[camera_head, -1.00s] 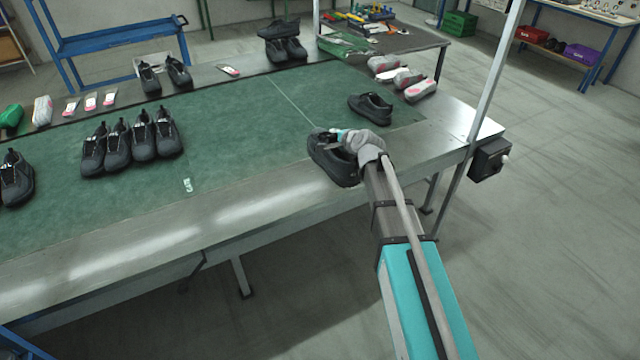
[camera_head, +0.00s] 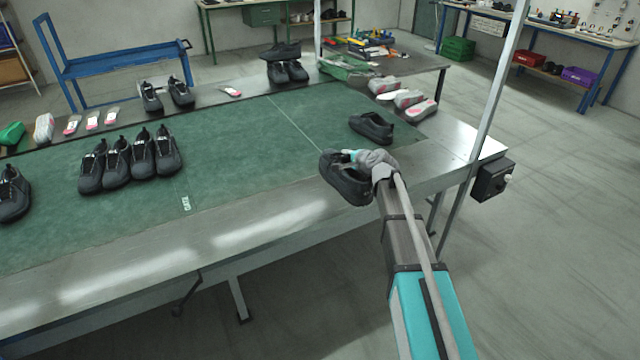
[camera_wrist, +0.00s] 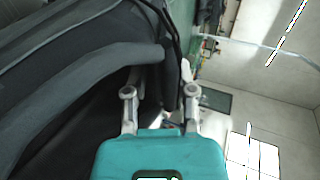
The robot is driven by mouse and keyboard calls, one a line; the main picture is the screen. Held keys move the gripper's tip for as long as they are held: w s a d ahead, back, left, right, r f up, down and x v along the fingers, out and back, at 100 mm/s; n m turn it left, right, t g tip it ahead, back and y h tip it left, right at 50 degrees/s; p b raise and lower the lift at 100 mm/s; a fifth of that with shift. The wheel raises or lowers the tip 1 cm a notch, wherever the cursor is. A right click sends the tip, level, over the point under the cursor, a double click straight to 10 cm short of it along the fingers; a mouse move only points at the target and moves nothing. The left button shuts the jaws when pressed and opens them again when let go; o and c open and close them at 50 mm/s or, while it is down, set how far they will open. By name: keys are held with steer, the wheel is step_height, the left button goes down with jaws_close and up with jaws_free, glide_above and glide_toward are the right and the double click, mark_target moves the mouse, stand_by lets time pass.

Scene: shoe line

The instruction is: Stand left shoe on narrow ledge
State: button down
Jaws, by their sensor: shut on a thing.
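My gripper (camera_head: 352,156) is shut on a dark grey shoe (camera_head: 342,182), gripped at its upper near the opening. The shoe is roughly level and overlaps the steel strip (camera_head: 270,225) along the bench's front edge; I cannot tell whether its sole touches. In the wrist view the held shoe (camera_wrist: 60,80) fills the left side, with my gripper's fingers (camera_wrist: 160,85) at its collar; the grip itself is partly hidden. Another dark shoe (camera_head: 371,128) stands on the green mat (camera_head: 245,150) behind it, apart from it.
Several dark shoes (camera_head: 130,160) stand in a row on the mat at left. Pink-and-white shoe forms (camera_head: 408,98) lie at the back right. A thin metal post (camera_head: 492,85) and dark control box (camera_head: 492,180) stand at the right end. The mat's middle is clear.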

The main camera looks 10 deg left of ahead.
mark_target(330, 158)
steer(key=w+a+f+b, duration=0.1)
steer(key=a, duration=0.1)
steer(key=w+a+f+b, duration=0.1)
steer(key=w+a, duration=0.1)
steer(key=w+a+f+b, duration=0.1)
steer(key=a, duration=0.1)
steer(key=shift+w+f, duration=0.15)
steer(key=shift+f, duration=0.1)
steer(key=a+f+b, duration=0.1)
steer(key=w+a+f+b, duration=0.1)
steer(key=f+b, duration=0.1)
steer(key=w+a+f+b, duration=0.1)
steer(key=f+b, duration=0.1)
steer(key=shift+w+a, duration=0.2)
steer(key=shift+a, duration=0.15)
steer(key=shift+r, duration=0.1)
steer(key=shift+w+a+f+b, duration=0.1)
steer(key=shift+a+f+b, duration=0.1)
steer(key=shift+f+b, duration=0.85)
steer(key=shift+w+a+f+b, duration=0.1)
steer(key=shift+a+f+b, duration=0.05)
steer(key=shift+f+b, duration=0.85)
steer(key=shift+c, duration=2.2)
jaws_free()
